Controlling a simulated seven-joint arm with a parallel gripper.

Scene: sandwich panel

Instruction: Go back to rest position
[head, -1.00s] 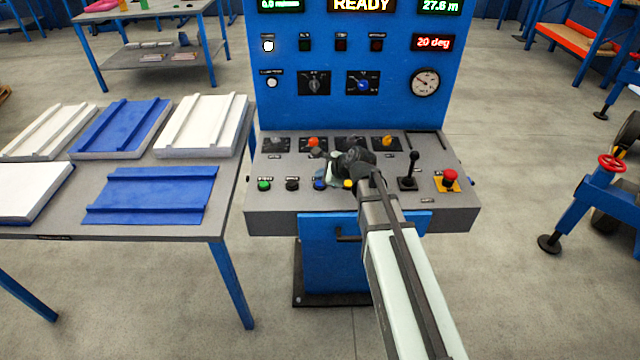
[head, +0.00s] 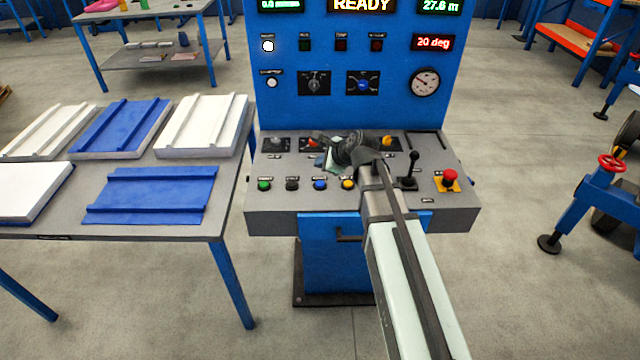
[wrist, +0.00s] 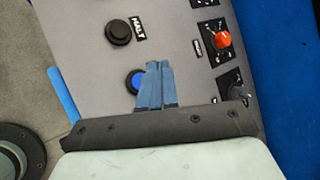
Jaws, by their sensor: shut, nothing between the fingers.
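My gripper (wrist: 155,85) shows in the wrist view with its two blue-grey fingers together and nothing between them. It hangs above the grey console desk (head: 262,216), and its fingertips overlap the edge of a blue push button (wrist: 134,80); I cannot tell the gap. A black button (wrist: 118,32) and an orange-red knob (wrist: 222,39) lie beyond. In the head view my arm reaches over the desk from the lower right, and my wrist hides part of the knob row. The fingers are hard to make out there.
On the desk stand a black lever (head: 412,165) and a red emergency button (head: 450,175). The blue panel (head: 345,55) rises behind, reading READY. At left a table (head: 90,225) holds white and blue sandwich panels (head: 150,195). A red-handled valve (head: 611,163) is at right.

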